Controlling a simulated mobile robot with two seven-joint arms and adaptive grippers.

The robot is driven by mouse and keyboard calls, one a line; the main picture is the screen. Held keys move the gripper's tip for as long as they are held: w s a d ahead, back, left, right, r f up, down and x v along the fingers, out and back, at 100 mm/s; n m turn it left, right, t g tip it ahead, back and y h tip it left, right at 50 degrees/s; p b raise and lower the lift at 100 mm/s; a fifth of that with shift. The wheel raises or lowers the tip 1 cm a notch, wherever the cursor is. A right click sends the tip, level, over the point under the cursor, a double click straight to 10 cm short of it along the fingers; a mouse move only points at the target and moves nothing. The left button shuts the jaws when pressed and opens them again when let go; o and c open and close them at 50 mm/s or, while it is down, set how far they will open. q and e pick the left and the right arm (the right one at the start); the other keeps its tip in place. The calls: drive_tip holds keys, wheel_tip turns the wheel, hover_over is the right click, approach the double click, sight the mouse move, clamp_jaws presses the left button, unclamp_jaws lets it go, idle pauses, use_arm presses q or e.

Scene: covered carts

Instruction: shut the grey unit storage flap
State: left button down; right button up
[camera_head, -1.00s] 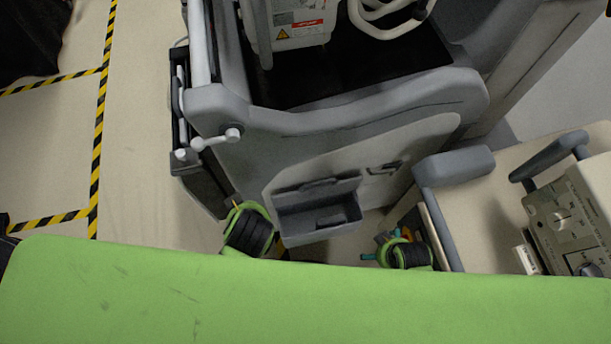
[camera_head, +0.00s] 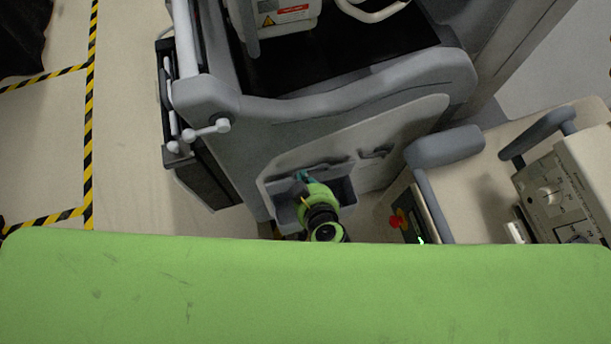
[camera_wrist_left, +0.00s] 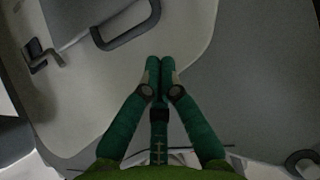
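The grey unit (camera_head: 395,110) stands in the middle of the head view. Its storage compartment (camera_head: 344,190) is low on the side panel and its inside shows, so it is open. My left gripper (camera_head: 303,177) is in front of the compartment and hides much of it and of the flap. Whether it touches the flap I cannot tell. In the left wrist view, the two teal fingers of my left gripper (camera_wrist_left: 159,67) are together with nothing between them, over the pale side panel (camera_wrist_left: 95,85). A dark handle-shaped edge (camera_wrist_left: 125,28) lies beyond the fingertips. My right gripper is out of view.
A beige cart with a grey handle (camera_head: 445,147) and a control box (camera_head: 560,195) stands close on the right. Open floor (camera_head: 135,150) lies to the left.

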sight(296, 159)
use_arm(q)
drive_tip(key=x, duration=0.6)
drive_tip(key=shift+w+f+p, duration=0.1)
drive_tip(key=shift+w+p, duration=0.05)
drive_tip(key=shift+p, duration=0.15)
